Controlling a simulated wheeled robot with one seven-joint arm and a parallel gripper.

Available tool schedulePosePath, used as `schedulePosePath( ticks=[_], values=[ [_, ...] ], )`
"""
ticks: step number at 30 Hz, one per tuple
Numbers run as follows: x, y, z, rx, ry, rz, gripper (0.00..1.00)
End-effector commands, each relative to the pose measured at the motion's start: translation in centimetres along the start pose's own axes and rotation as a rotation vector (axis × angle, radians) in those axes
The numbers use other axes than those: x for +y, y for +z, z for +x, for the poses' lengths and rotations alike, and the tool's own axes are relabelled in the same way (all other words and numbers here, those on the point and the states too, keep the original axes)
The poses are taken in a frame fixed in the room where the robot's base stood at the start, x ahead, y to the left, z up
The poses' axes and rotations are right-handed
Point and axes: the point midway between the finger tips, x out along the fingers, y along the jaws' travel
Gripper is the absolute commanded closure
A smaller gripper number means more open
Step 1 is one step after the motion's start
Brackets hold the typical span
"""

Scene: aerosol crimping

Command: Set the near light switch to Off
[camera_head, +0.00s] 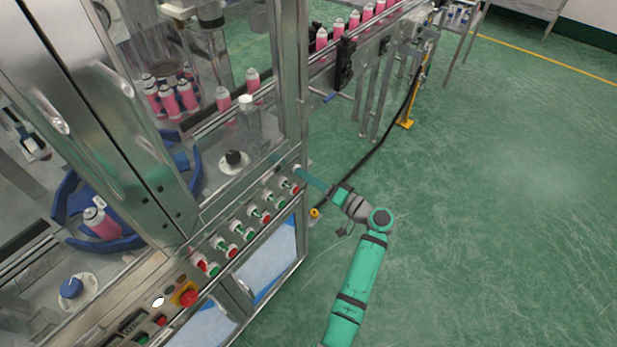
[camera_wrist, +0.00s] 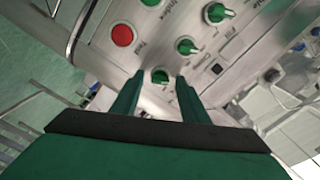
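The control panel (camera_wrist: 146,62) of the steel machine carries several green rotary switches and a red button (camera_wrist: 122,35). One green switch (camera_wrist: 160,77) shows between the fingertips of my gripper (camera_wrist: 161,80) in the wrist view. Its label is hidden or too small to read, so I cannot tell whether it is the near light switch or how it is set. The two fingers are apart with nothing visibly clamped; contact with the switch cannot be told. In the head view, my gripper (camera_head: 300,173) is at the panel's far right end, partly lost against the machine.
More green switches (camera_wrist: 186,47) sit close to the fingers. A red emergency stop (camera_head: 188,298) is at the panel's near end. A conveyor with pink cans (camera_head: 321,40) runs behind. The green floor (camera_head: 500,220) on the right is clear.

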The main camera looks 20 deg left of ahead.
Motion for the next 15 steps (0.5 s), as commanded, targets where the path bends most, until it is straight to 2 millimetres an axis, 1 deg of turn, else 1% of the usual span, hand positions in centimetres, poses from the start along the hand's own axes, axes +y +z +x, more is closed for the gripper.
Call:
schedulePosePath(
  ticks=[8, 11, 15],
  values=[
    [0.0, 0.0, -0.3, 0.001, 0.0, 0.001, 0.59],
    [0.0, -0.1, -1.2, 0.002, 0.0, 0.001, 0.59],
    [0.1, -0.1, -3.5, 0.005, 0.002, 0.002, 0.59]
  ],
)
